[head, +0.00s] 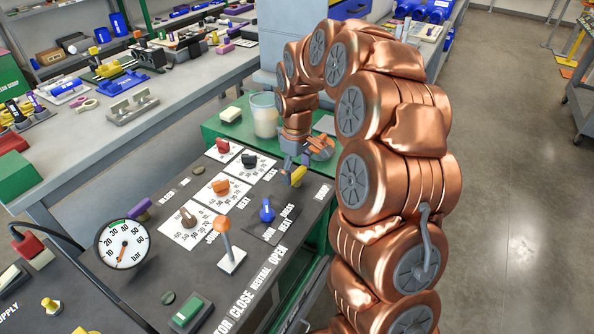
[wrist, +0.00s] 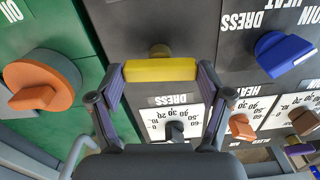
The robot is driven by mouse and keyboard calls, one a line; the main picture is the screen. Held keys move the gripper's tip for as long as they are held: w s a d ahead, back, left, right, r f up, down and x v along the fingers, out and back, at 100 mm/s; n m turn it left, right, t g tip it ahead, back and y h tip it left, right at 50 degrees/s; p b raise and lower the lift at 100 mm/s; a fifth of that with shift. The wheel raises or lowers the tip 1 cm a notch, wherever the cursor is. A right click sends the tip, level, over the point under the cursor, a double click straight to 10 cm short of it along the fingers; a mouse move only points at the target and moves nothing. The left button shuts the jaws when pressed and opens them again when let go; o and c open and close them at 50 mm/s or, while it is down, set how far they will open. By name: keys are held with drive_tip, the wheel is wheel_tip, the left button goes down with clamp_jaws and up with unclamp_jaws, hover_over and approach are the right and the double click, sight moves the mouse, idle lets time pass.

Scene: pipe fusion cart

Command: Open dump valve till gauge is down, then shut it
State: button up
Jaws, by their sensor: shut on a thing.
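My gripper (head: 295,164) is shut on a yellow valve handle (head: 299,176) at the far right of the black panel. In the wrist view the yellow handle (wrist: 160,70) lies crosswise between my two fingers (wrist: 161,80), with a brass stem (wrist: 159,50) behind it. I cannot read a label naming this valve. The round white gauge (head: 122,244) stands at the panel's left. Its orange needle points down and slightly left, below the 10 mark, near the bottom of the scale.
A blue knob (head: 267,211), an orange-topped lever (head: 224,236) and several red, orange and brown knobs share the panel. A purple handle (head: 142,207) sits by the gauge. A glass jar (head: 264,114) stands behind on green.

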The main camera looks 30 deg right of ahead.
sight(296, 172)
drive_tip(key=shift+n, duration=0.6)
drive_tip(key=o, duration=1.1)
drive_tip(key=shift+r, duration=0.15)
wheel_tip(296, 172, up, 12)
idle(0.4)
